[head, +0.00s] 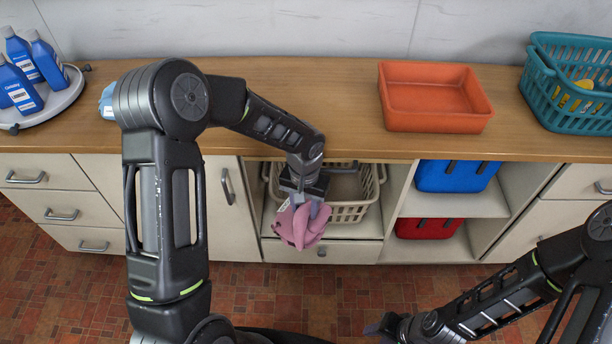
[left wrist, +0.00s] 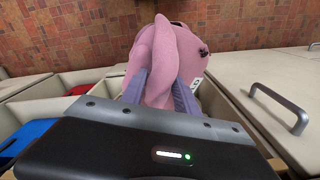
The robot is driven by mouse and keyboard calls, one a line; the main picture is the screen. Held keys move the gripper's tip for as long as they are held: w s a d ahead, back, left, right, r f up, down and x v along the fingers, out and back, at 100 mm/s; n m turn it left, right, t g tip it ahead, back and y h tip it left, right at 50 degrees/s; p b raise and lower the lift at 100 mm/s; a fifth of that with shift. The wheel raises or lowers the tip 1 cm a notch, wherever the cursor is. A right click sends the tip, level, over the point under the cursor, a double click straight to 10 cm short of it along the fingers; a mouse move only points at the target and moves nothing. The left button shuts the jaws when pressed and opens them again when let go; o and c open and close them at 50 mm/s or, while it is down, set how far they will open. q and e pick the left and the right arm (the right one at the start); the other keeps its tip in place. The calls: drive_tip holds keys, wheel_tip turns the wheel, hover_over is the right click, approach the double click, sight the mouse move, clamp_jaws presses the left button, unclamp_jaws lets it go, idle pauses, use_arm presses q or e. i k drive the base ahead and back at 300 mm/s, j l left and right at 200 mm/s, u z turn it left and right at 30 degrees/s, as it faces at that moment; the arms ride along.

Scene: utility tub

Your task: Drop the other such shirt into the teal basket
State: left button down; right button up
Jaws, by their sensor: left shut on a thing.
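A pink shirt (head: 297,226) hangs bunched from my left gripper (head: 304,205), in front of the open shelf below the counter. In the left wrist view the shirt (left wrist: 165,58) is pinched between the two fingers of my left gripper (left wrist: 160,92). The teal basket (head: 572,107) stands on the counter at the far right, with something yellow and orange inside. It is well to the right of the shirt. My right gripper (head: 384,327) is low at the bottom of the head view, partly cut off; its fingers are unclear.
An orange tray (head: 435,118) stands on the counter between my left arm and the teal basket. A beige basket (head: 350,212) is in the shelf behind the shirt. Blue (head: 455,176) and red (head: 428,227) boxes fill shelves to the right. Blue bottles (head: 46,62) stand on a round tray at left.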

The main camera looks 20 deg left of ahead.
sight(583, 87)
drive_tip(key=i+l+z, duration=0.1)
drive_tip(key=l, duration=0.35)
drive_tip(key=l+z, duration=0.1)
drive_tip(key=l, duration=0.3)
drive_tip(key=i+l+z, duration=0.1)
drive_tip(key=l, duration=0.3)
drive_tip(key=i+l+z, duration=0.1)
drive_tip(key=l, duration=0.3)
drive_tip(key=i+l+z, duration=0.1)
drive_tip(key=i+l, duration=0.15)
drive_tip(key=l, duration=0.15)
drive_tip(key=i+l+z, duration=0.1)
drive_tip(key=l, duration=0.3)
